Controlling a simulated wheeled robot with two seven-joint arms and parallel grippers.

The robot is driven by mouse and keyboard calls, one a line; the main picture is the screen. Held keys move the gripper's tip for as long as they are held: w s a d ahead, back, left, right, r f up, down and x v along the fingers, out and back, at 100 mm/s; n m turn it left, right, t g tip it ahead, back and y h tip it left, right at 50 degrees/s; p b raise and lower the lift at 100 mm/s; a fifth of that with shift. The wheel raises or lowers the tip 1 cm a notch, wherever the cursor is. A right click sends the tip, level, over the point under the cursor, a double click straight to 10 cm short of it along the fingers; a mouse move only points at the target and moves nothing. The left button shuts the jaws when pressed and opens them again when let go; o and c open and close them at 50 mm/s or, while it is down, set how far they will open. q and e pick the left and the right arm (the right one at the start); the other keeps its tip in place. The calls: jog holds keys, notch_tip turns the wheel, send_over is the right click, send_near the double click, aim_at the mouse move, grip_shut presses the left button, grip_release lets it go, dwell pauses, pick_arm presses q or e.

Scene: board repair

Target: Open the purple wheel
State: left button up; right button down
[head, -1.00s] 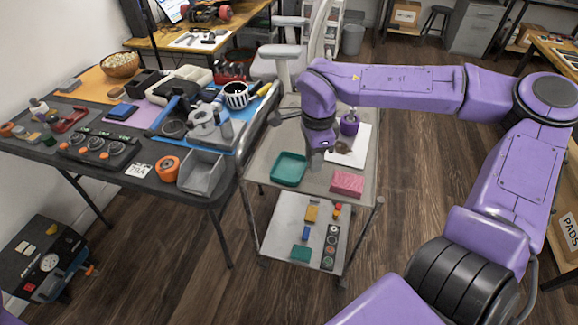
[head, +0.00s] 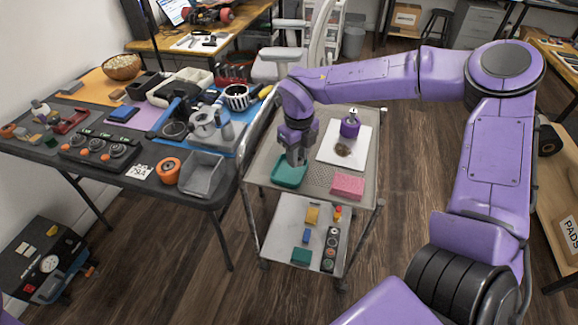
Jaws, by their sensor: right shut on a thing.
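A small purple round thing with a metal top (head: 350,127) stands on a white sheet (head: 330,154) on the cart; I cannot tell for sure that it is the purple wheel. A brown, loose-looking patch (head: 343,150) lies on the sheet in front of it. My right gripper (head: 297,163) points down over the teal tray (head: 289,183), left of the sheet and apart from the purple thing. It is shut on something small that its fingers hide. My left gripper is out of view.
A pink sponge-like block (head: 348,186) lies on the cart (head: 321,177), right of the tray. Several small parts lie on the lower shelf (head: 280,225). The crowded dark table (head: 130,185) stands close on the left, with a grey bin (head: 203,175) near its edge.

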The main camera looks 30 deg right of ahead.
aim_at(289, 173)
jog(key=w+f, duration=0.1)
jog(key=f, duration=0.1)
jog(key=w+f, duration=0.1)
jog(key=w, duration=0.1)
jog(key=shift+a+f, duration=0.15)
jog(key=shift+f, duration=0.2)
jog(key=shift+w+f, duration=0.2)
jog(key=shift+f, duration=1.6)
